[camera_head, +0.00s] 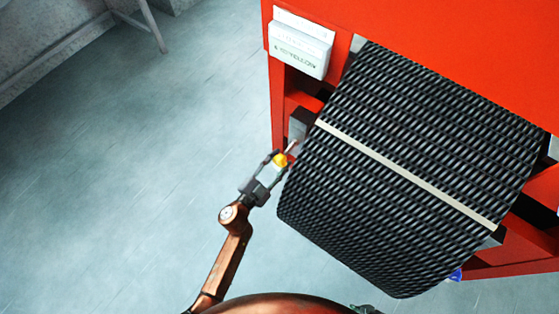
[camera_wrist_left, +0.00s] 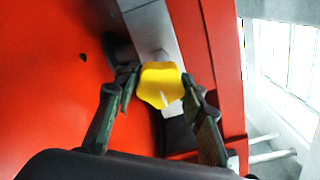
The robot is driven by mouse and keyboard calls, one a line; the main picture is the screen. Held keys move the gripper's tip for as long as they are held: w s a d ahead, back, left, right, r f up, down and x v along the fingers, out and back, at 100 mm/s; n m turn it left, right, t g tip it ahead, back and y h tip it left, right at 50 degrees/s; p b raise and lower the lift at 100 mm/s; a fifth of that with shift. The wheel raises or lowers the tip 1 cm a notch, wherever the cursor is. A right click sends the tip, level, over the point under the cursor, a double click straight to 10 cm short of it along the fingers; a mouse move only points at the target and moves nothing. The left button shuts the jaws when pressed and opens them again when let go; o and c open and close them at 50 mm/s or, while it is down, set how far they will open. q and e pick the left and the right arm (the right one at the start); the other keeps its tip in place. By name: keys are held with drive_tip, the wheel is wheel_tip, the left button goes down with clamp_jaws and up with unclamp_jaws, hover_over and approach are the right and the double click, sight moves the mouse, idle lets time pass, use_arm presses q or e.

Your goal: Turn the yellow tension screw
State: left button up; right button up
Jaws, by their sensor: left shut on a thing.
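The yellow tension screw (camera_head: 280,160) has a lobed knob and sits at the left side of the mesh belt, on a thin shaft that runs toward the red frame. It shows large in the left wrist view (camera_wrist_left: 160,84), with a pale mark on its face. My left gripper (camera_head: 275,166) is shut on the knob, one finger on each side of it; the fingers also show in the left wrist view (camera_wrist_left: 158,100). A grey metal bar (camera_wrist_left: 152,28) lies behind the knob. My right gripper is in neither view.
The black mesh belt (camera_head: 400,150) with a pale strip (camera_head: 400,172) across it fills the right, close beside my left gripper. The red machine frame (camera_head: 460,40) stands behind it. A white box (camera_head: 299,48) is fixed at its upper left corner. Grey floor (camera_head: 120,160) at left is clear.

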use_arm(q)
drive_tip(key=shift+m, duration=0.4)
drive_tip(key=shift+c, duration=0.3)
drive_tip(key=m, duration=0.6)
drive_tip(key=shift+f+m+b, duration=0.15)
drive_tip(key=shift+m+b, duration=0.15)
drive_tip(key=m, duration=0.2)
drive_tip(key=shift+m+b, duration=0.3)
drive_tip(key=shift+m, duration=0.9)
drive_tip(key=shift+m+b, duration=0.6)
drive_tip(key=shift+m, duration=1)
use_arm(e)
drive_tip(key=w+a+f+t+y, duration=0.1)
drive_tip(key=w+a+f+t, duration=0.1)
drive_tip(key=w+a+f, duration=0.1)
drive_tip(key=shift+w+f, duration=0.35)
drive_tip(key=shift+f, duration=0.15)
